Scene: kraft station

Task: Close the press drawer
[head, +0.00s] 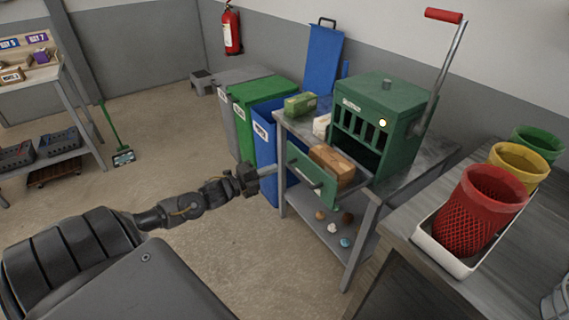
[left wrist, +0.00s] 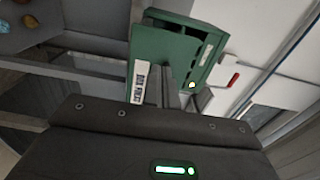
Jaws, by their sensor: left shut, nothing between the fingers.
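The green press (head: 375,120) stands on a grey metal table, with its red-gripped lever (head: 444,16) raised. Its green drawer (head: 300,168) is pulled out toward the left, with a dark handle on the front. A brown block (head: 333,165) sits at the drawer. My left gripper (head: 272,170) is shut and empty, its tips pointing at the drawer front from the left. I cannot tell whether they touch it. In the left wrist view, green press parts (left wrist: 172,52) show above the gripper, partly hidden by it. My right gripper is out of view.
Blue (head: 270,135) and green (head: 248,105) bins stand behind my left gripper. A green-and-yellow block (head: 300,104) and a white one (head: 322,125) lie on the table. Small items lie on its lower shelf (head: 345,225). Red, yellow and green baskets (head: 480,210) stand at right.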

